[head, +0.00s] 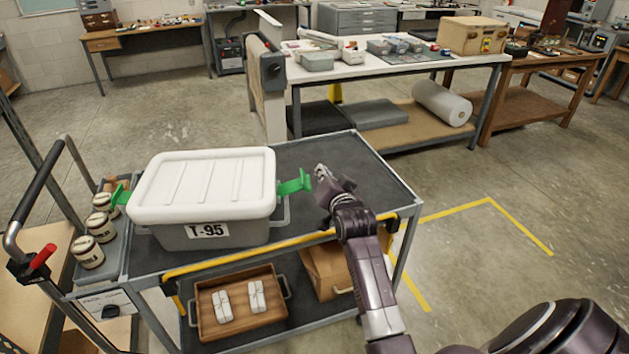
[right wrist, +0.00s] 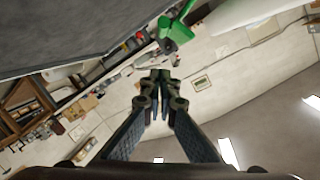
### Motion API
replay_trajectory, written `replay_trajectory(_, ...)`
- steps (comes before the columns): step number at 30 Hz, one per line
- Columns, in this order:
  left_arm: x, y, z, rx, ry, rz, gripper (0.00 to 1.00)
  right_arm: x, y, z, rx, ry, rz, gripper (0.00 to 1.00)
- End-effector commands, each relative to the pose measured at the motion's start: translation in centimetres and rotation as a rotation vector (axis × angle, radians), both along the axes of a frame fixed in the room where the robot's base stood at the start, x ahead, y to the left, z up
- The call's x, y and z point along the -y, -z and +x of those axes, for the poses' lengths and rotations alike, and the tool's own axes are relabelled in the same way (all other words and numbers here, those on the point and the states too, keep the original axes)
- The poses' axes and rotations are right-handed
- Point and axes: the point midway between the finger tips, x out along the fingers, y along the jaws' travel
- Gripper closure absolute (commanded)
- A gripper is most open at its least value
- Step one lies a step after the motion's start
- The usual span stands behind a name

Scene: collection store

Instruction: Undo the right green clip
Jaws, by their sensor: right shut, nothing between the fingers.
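A grey box labelled T-95 (head: 208,232) with a white lid (head: 205,182) stands on the cart's top. The right green clip (head: 294,184) sticks out sideways from the box's right end, just below the lid's rim. The left green clip (head: 121,195) also sticks out at the left end. My right gripper (head: 321,178) is just right of the right clip's outer end, with a small gap in the picture. In the right wrist view the fingers (right wrist: 156,82) are shut and empty, and the green clip (right wrist: 177,28) is beyond them, apart. My left gripper is not in view.
The cart's top (head: 350,157) is clear right of and behind the box. Several labelled jars (head: 100,227) stand at the cart's left end. A yellow bar (head: 240,256) runs along the front edge. A wooden tray (head: 241,300) is on the lower shelf.

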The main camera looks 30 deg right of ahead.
Motion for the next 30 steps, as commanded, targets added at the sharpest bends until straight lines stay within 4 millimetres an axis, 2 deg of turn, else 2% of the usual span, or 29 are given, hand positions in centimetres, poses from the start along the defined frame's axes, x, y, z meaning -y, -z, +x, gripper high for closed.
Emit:
replay_trajectory(3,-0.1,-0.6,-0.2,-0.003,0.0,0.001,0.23,-1.1,1.7,0.4,-0.004,-0.002,0.004,1.0)
replay_trajectory(9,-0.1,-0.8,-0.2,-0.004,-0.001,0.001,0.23,-1.9,3.1,0.9,-0.001,0.0,0.0,1.0)
replay_trajectory(21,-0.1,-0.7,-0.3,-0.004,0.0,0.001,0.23,-2.0,3.4,0.9,0.001,0.001,0.003,1.0)
replay_trajectory(30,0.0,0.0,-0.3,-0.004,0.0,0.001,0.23,-1.3,5.7,0.5,0.055,0.0,0.108,1.0)
